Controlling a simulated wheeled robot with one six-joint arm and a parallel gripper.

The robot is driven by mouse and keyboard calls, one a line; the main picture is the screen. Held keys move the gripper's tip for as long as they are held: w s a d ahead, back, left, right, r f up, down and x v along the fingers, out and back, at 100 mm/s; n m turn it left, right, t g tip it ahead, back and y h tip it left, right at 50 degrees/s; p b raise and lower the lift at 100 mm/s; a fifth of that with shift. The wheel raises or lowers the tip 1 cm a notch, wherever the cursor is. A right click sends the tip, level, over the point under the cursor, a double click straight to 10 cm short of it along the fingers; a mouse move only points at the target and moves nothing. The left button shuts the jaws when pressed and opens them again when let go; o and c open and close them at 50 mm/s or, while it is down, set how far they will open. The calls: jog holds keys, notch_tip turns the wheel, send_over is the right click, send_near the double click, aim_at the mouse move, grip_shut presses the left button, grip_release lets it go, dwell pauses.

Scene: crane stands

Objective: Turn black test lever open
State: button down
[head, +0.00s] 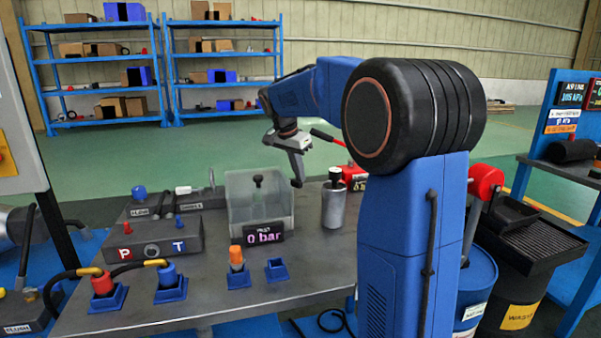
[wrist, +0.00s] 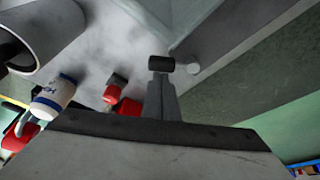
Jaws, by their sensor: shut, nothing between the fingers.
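No part is clearly labelled as the black test lever. A black knob on a short stem (head: 258,181) stands inside the clear box (head: 285,212) on the bench. My gripper (head: 297,181) is shut and empty, pointing down above the bench, between the box and the cylinder in the picture. In the wrist view my gripper (wrist: 160,66) ends in a dark tip below the box's corner; I cannot tell whether it touches anything. A small pale round part (wrist: 193,68) lies beside the tip.
A pressure display (head: 264,236) reads 0 bar before the box. The P/T block (head: 152,247) and hose plugs fill the left.

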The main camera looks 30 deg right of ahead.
jog(key=m, duration=0.1)
jog(key=a+m+g, duration=0.1)
jog(key=m, duration=0.1)
jog(key=a+m, duration=0.1)
jog(key=m, duration=0.1)
jog(key=shift+s+g, duration=0.3)
jog(key=shift+s, duration=0.1)
jog(key=shift+a, duration=0.4)
jog(key=v, duration=1.7)
jog(key=shift+a+r, duration=0.15)
jog(key=shift+r, duration=0.05)
